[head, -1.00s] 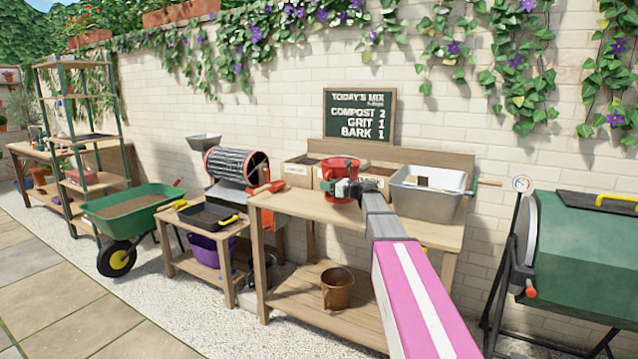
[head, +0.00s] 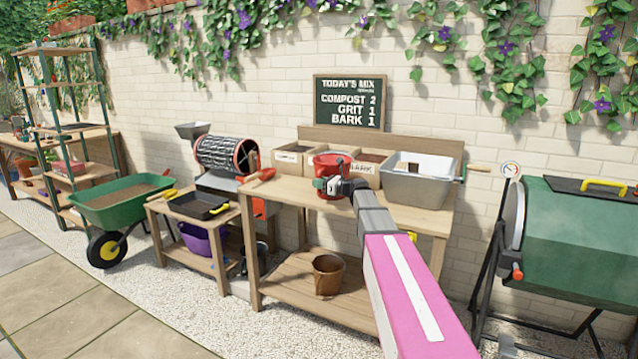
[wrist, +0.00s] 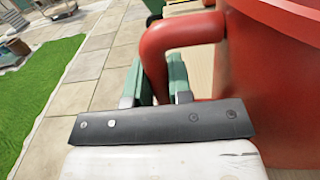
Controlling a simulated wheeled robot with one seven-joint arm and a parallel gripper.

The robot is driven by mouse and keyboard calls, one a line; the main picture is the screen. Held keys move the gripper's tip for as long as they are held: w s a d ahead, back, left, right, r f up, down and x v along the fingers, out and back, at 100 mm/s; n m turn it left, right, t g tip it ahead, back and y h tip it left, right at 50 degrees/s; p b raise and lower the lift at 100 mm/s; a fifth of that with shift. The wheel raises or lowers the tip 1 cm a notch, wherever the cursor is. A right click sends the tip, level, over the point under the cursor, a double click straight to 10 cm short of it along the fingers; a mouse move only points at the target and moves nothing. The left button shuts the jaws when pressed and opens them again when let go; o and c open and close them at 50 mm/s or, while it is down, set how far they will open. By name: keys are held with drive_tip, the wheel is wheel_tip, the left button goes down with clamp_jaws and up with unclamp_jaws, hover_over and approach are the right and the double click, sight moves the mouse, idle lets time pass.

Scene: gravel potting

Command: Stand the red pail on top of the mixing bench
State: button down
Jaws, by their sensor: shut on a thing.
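The red pail (head: 325,186) is upright over the wooden top of the mixing bench (head: 285,194), in front of the wooden boxes. I cannot tell whether its base touches the bench. My gripper (head: 337,186) is at the pail's near right side. In the wrist view my gripper (wrist: 160,82) has its green fingers shut on the pail's thick side handle (wrist: 178,36). The pail's red wall (wrist: 280,90) fills the right of that view; its base is hidden.
Wooden boxes (head: 289,160) line the bench's back below a chalkboard. A grey tub (head: 415,185) with a trowel stands to the right. A brown pot (head: 328,275) is on the lower shelf.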

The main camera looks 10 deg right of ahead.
drive_tip(key=c, duration=1)
unclamp_jaws()
drive_tip(key=shift+c, duration=0.2)
drive_tip(key=shift+s+d+r, duration=0.1)
drive_tip(key=shift+s+d, duration=0.05)
drive_tip(key=v, duration=1.1)
drive_tip(key=shift+s+d, duration=0.2)
